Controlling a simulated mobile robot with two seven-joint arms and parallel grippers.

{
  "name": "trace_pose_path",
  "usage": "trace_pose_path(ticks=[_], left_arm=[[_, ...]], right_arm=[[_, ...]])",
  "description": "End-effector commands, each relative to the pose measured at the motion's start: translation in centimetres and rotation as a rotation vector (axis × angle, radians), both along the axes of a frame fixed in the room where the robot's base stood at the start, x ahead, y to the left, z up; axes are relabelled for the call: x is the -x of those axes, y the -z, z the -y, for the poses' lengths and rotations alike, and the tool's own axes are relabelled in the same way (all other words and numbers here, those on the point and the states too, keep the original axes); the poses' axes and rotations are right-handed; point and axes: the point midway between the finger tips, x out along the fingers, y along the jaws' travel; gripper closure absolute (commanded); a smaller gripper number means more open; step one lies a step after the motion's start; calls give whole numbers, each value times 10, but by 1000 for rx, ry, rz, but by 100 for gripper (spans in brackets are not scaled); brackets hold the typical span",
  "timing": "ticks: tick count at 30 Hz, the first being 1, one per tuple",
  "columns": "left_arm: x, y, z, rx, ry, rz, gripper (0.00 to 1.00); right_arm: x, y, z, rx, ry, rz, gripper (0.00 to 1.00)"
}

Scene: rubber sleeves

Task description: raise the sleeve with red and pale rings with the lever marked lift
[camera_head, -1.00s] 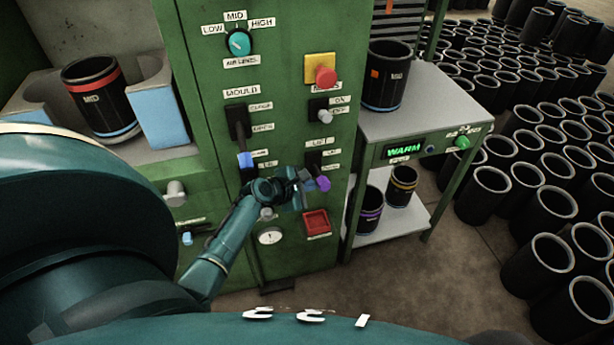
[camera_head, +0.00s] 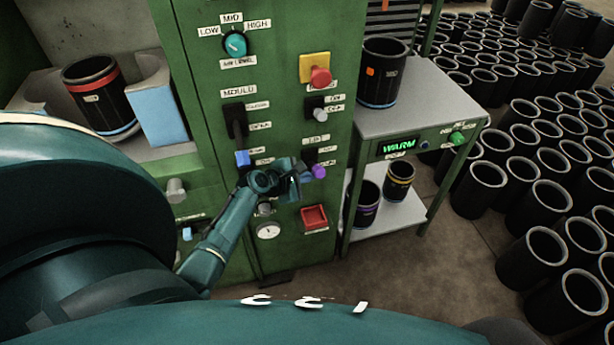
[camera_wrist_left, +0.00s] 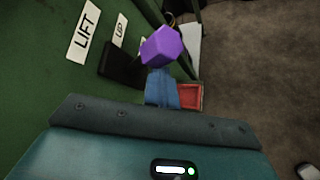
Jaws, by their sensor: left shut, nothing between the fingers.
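The black sleeve with a red upper ring and a pale lower ring (camera_head: 100,97) stands between pale blue mould halves at the left. The lift lever has a purple knob (camera_head: 319,171) on the green panel. In the left wrist view the purple knob (camera_wrist_left: 163,46) is beside the LIFT (camera_wrist_left: 83,37) and UP labels. My left gripper (camera_head: 303,174) is shut and empty, at the knob's left and slightly below. In the wrist view its blue fingers (camera_wrist_left: 161,88) end just under the knob; I cannot tell whether they touch. My right gripper is not in view.
The mould lever (camera_head: 240,135) with a blue knob is left of the lift lever. A red button (camera_head: 320,76), a small grey switch (camera_head: 317,113), a red square (camera_head: 314,217) and a gauge (camera_head: 268,231) are nearby. A metal table (camera_head: 430,100) with sleeves stands right.

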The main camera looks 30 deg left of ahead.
Motion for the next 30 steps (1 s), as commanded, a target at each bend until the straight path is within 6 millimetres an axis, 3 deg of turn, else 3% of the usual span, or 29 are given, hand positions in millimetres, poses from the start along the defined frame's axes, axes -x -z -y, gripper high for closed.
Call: trace_pose_path(ticks=[11, 14, 17, 21, 30], left_arm=[[-3, -4, 1, 2, 1, 9, 100], [-3, -4, 1, 2, 1, 9, 100], [16, -16, -3, 1, 1, 6, 100], [46, -31, -10, -1, 1, 2, 100], [122, -22, -29, -1, -4, -6, 100]], right_arm=[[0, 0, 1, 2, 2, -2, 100], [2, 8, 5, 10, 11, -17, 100], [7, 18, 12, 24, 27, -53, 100], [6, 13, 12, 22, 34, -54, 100], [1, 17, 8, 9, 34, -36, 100]])
